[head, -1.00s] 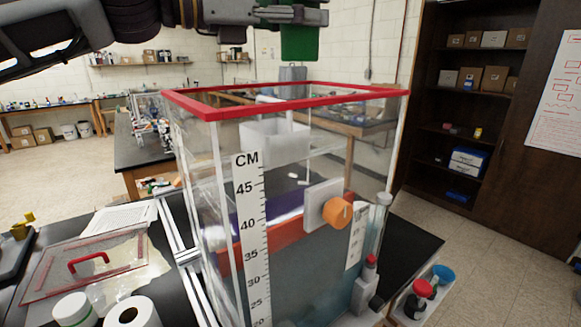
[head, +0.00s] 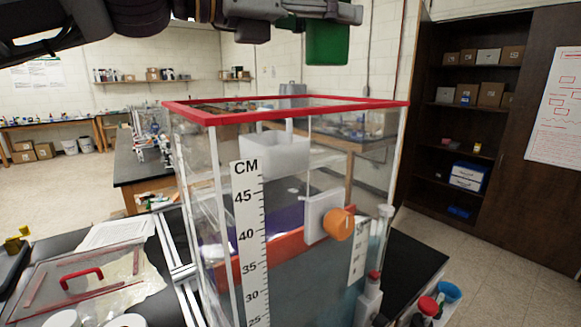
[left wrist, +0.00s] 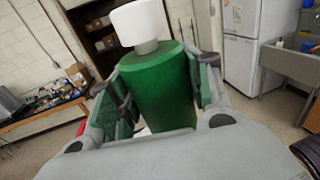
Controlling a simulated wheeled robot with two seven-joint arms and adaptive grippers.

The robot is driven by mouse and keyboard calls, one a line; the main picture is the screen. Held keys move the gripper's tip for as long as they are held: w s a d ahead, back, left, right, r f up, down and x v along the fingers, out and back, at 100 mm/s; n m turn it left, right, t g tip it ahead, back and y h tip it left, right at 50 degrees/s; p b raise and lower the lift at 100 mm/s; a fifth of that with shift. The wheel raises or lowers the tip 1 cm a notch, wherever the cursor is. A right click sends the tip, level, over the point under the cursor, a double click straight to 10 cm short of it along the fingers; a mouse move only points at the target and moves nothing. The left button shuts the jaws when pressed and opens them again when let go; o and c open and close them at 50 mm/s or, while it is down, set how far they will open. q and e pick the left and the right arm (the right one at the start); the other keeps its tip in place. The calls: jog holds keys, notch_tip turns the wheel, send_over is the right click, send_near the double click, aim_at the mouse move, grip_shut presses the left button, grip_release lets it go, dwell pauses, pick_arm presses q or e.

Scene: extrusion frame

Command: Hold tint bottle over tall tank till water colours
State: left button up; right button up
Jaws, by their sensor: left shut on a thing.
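The tint bottle is a green cylinder with a white cap; its green body (head: 327,45) shows at the top of the head view. My left gripper (head: 300,22) is shut on it, and the bottle is held above the red rim of the tank. In the left wrist view the bottle (left wrist: 160,90) sits between the two fingers of my left gripper (left wrist: 157,95), its white cap on the far end. The tall clear tank (head: 290,104) has a red rim, a CM scale and blue-grey water low inside. My right gripper is not in view.
A clear lid with a red handle (head: 82,278) lies on the bench at left. Small red-capped bottles (head: 427,306) stand at lower right. A dark shelf cabinet (head: 465,110) stands behind at right.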

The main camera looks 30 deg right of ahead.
pick_arm(q)
jog(key=shift+s+d+r+b, duration=0.15)
jog(key=shift+s+b, duration=0.1)
jog(key=shift+s, duration=0.7)
jog(key=shift+s+d+r+b, duration=0.1)
jog(key=shift+s+r+b, duration=0.1)
jog(key=shift+s, duration=0.7)
jog(key=shift+f, duration=0.1)
